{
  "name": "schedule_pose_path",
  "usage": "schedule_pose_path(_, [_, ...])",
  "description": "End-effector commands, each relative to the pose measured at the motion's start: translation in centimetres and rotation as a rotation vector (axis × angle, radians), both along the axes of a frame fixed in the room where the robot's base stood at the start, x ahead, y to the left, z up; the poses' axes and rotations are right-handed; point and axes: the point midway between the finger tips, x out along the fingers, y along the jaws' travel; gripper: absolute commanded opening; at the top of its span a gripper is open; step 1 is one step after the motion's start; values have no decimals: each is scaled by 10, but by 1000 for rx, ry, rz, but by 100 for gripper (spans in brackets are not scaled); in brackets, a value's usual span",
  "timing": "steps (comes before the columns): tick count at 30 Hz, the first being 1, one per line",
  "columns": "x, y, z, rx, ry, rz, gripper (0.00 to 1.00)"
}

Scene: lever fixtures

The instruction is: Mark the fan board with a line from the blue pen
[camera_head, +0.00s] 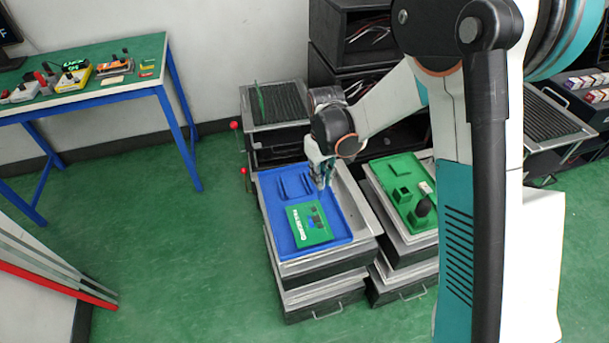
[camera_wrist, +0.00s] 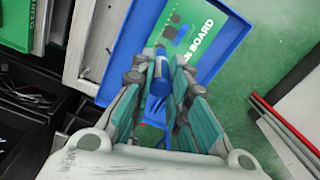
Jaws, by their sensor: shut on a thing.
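The blue pen (camera_wrist: 160,72) is held between the two fingers of my gripper (camera_wrist: 160,85), its tip end towards the green board. My gripper also shows in the head view (camera_head: 322,172), low over the far right of the blue tray; the pen is not clear there. The fan board (camera_wrist: 205,38) is a green plate with white lettering, partly cut off in the wrist view, and several dark patches. In the head view the board (camera_head: 302,236) lies in the near part of the tray. I cannot tell whether the pen tip touches it.
The blue tray (camera_head: 342,234) sits on a stack of grey drawers and has raised blue ribs at its far end. A green tray (camera_head: 382,178) with small blocks and a black knob stands to its right. A workbench (camera_head: 145,55) stands at left. The green floor between is clear.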

Motion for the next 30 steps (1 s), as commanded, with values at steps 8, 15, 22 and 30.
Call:
schedule_pose_path(8, [8, 39, -4, 0, 0, 137, 0])
schedule_pose_path(15, [6, 38, -22, 0, 0, 137, 0])
schedule_pose_path(22, [5, 38, -43, 0, 0, 138, 0])
schedule_pose_path(30, [2, 37, -67, 0, 0, 141, 0])
